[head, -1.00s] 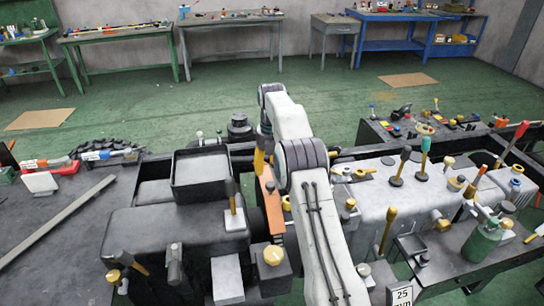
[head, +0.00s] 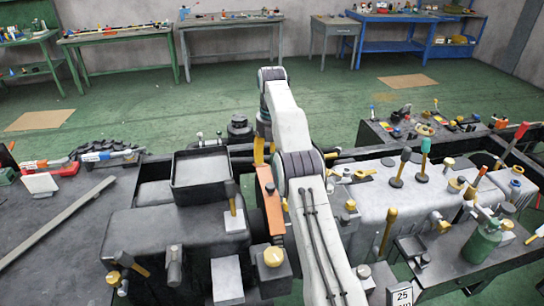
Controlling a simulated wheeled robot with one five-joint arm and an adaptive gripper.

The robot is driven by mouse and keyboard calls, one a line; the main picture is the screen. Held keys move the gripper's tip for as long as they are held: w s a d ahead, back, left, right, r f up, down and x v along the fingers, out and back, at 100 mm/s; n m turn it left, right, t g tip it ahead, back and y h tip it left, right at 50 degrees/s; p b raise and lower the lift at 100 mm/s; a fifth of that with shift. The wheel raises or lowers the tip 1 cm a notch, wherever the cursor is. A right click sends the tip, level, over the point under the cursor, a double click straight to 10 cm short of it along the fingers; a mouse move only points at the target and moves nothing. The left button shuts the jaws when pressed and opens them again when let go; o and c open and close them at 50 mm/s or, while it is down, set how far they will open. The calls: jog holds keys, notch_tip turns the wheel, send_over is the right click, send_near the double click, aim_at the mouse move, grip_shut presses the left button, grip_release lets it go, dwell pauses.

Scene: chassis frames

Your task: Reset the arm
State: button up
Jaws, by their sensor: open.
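My arm, white with dark grey joints, rises from the bottom of the head view, bends at an elbow and reaches forward over the chassis frame. Its far end points down. My gripper (head: 264,155) hangs there, partly hidden behind my forearm, with yellowish fingers showing. It is open, and I see nothing held in it. It is above or just behind an upright orange plate (head: 269,200); I cannot tell whether they touch.
A black box-shaped tray (head: 200,172) sits on the dark tank at left. A light grey tank (head: 365,205) with several yellow-capped fittings and upright tools lies right of my arm. A green bottle (head: 482,243) stands at right. Open green floor (head: 330,105) lies beyond, before the workbenches.

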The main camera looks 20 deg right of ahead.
dwell(0.4)
jog(key=s+a+r+m+t, duration=0.1)
jog(key=s+a+r+m, duration=0.3)
jog(key=s+r+m, duration=0.25)
jog(key=s+a+r+m+t, duration=0.1)
jog(key=s+a+r+m, duration=0.3)
jog(key=s+r+m, duration=0.3)
jog(key=s+a+f+m+t, duration=0.1)
jog(key=s+f+m, duration=0.1)
jog(key=s, duration=0.6)
jog(key=s+a+f+m, duration=0.2)
jog(key=s+m, duration=0.3)
jog(key=s, duration=0.3)
jog(key=s+a+f+m+t, duration=0.1)
jog(key=s+f+m, duration=0.2)
jog(key=s, duration=0.5)
jog(key=shift+s+a+m+t, duration=0.2)
jog(key=shift+m+t, duration=0.1)
jog(key=shift+m, duration=0.25)
